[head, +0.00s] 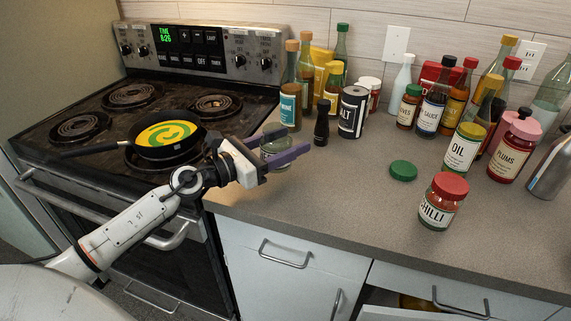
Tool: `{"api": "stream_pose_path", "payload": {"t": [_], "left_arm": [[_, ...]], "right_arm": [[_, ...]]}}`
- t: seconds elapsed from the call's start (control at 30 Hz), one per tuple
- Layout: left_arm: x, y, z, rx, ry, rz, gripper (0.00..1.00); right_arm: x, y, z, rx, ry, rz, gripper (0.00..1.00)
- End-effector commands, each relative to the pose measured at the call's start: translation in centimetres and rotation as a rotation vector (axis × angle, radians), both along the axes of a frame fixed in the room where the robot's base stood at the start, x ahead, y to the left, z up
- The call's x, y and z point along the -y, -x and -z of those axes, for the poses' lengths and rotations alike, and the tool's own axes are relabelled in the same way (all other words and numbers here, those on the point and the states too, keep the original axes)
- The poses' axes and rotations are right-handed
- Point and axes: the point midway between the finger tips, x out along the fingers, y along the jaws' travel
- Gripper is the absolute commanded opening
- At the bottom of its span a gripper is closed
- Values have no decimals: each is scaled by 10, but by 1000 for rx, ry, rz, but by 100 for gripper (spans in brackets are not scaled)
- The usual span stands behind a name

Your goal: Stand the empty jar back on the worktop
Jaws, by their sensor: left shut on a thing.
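My left gripper (286,145) is shut on a small clear glass jar (277,147). Its purple fingers lie on either side of the jar and hide part of it. The jar looks empty and roughly upright, at the left end of the worktop (335,185), close to the stove. I cannot tell whether its base touches the worktop or is a little above it. A green lid (403,170) lies loose on the worktop to the right. My right gripper is not in view.
A black frying pan (165,148) with yellow and green contents is on the coil stove (60,150). A salt container (352,112), dark shaker (321,123) and bottles stand behind the jar. A red-lidded chilli jar (441,205) stands at right. The worktop's front middle is clear.

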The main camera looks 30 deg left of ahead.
Motion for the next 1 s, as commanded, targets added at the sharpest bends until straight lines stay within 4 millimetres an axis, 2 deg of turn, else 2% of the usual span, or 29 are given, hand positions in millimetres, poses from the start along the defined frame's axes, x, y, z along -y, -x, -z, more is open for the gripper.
{"api": "stream_pose_path", "payload": {"t": [0.33, 0.73, 0.77, 0.8, 0.87, 1.0], "left_arm": [[-1, 0, 40, 4, 3, -2, 25], [0, 0, 45, 4, 0, 0, 25], [0, 0, 44, 3, -1, 0, 60], [0, 0, 44, 3, -1, 0, 66], [0, 0, 44, 3, -1, 0, 73], [0, 0, 44, 3, -1, 0, 73]], "right_arm": [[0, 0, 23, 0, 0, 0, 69], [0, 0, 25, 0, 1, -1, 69], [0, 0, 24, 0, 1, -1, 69], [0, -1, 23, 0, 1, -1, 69], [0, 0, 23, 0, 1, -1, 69], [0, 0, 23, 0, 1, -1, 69]]}}
